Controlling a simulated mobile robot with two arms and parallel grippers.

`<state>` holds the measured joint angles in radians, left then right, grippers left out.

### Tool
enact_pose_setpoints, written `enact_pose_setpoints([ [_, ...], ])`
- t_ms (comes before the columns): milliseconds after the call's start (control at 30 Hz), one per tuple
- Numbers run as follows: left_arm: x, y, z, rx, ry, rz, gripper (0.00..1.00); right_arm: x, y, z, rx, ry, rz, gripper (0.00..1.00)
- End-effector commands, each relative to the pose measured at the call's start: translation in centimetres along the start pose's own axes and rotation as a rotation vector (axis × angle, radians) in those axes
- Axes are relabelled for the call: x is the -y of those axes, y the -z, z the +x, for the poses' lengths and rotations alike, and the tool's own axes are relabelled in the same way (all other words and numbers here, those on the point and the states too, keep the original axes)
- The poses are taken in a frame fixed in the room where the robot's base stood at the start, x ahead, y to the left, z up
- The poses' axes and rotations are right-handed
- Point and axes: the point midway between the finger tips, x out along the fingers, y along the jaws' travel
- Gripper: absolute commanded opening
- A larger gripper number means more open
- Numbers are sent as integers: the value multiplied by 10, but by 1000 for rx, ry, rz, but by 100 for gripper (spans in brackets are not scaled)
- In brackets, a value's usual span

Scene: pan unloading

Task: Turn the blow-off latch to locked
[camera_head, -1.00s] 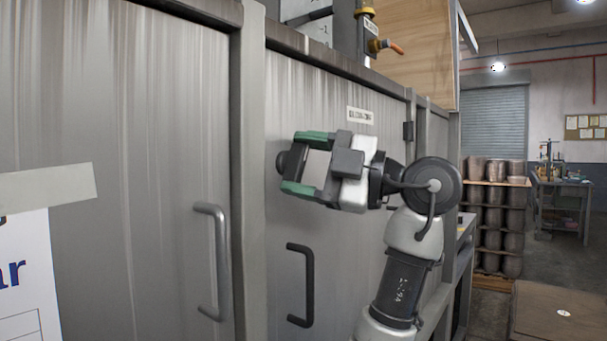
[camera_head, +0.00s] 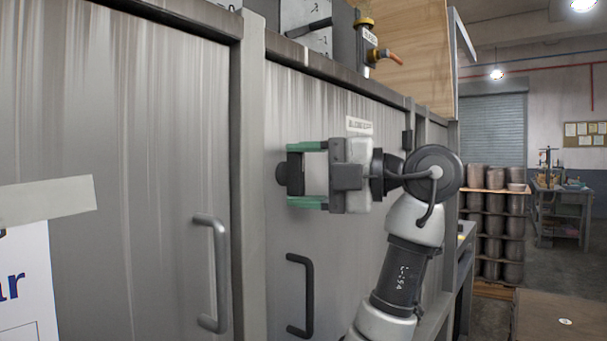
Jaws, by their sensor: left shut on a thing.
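The blow-off latch seems to be the dark round knob with a black bar (camera_head: 282,174) on the grey metal door panel (camera_head: 340,235). My left gripper (camera_head: 304,175) is at it, its two green-padded fingers one above the other, shut on the black bar. The bar now stands about upright and the fingers are about level. The gripper hides part of the latch, and I see no locked mark. A small white label (camera_head: 359,125), too blurred to read, is above the gripper. My right gripper is out of view.
A black handle (camera_head: 308,295) is on the panel below the gripper, and a grey handle (camera_head: 219,275) is on the door to the left. A post (camera_head: 252,200) stands between the doors. A brass valve (camera_head: 366,38) is above. Stacked pans (camera_head: 493,235) stand far right.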

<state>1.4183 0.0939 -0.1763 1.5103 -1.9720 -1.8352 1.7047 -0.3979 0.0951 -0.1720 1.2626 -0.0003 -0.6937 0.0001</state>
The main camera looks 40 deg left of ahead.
Motion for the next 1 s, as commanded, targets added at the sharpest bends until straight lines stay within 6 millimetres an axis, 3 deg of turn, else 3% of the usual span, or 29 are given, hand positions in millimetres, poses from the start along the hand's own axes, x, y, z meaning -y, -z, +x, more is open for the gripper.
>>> enact_pose_setpoints([
  [200, 1, 0, 0, 0, 2, -4, 40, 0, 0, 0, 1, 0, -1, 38],
  [233, 1, 0, 0, 0, 2, -4, 67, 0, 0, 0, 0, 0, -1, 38],
  [300, 1, 0, 0, 0, 2, -3, 74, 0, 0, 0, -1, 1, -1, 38],
  [667, 0, 0, -8, 2, 1, 0, 74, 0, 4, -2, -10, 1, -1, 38],
  [1000, -1, 0, -72, 3, 0, 1, 74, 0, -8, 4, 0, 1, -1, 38],
])
